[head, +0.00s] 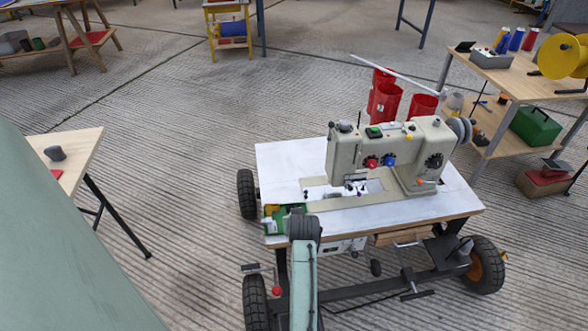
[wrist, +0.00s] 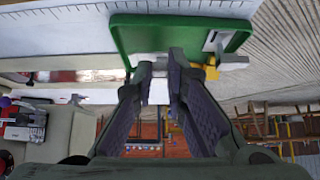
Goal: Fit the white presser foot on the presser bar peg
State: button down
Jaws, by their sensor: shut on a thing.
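The sewing machine (head: 385,155) stands on a white-topped wheeled table. Its presser bar (head: 353,186) is a small detail under the head; the peg is too small to make out. A green tray (head: 270,225) lies at the table's front left edge; it also shows at the top of the wrist view (wrist: 118,38). My gripper (wrist: 161,68) is at the tray's edge, its fingers shut on a white piece, apparently the presser foot (wrist: 158,92). The fingers partly hide it. In the head view my wrist covers the fingertips and the piece.
Grey and yellow parts (wrist: 211,71) lie in the tray beside my fingers. Red cones (head: 385,103) and a slanting rod stand behind the machine. A shelf table (head: 500,85) is at the right, another table (head: 75,150) at the left. The white tabletop left of the machine is clear.

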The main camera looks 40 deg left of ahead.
notch_tip(320, 180, up, 4)
jog(key=p, duration=0.4)
dwell(0.3)
jog(key=shift+w, duration=0.1)
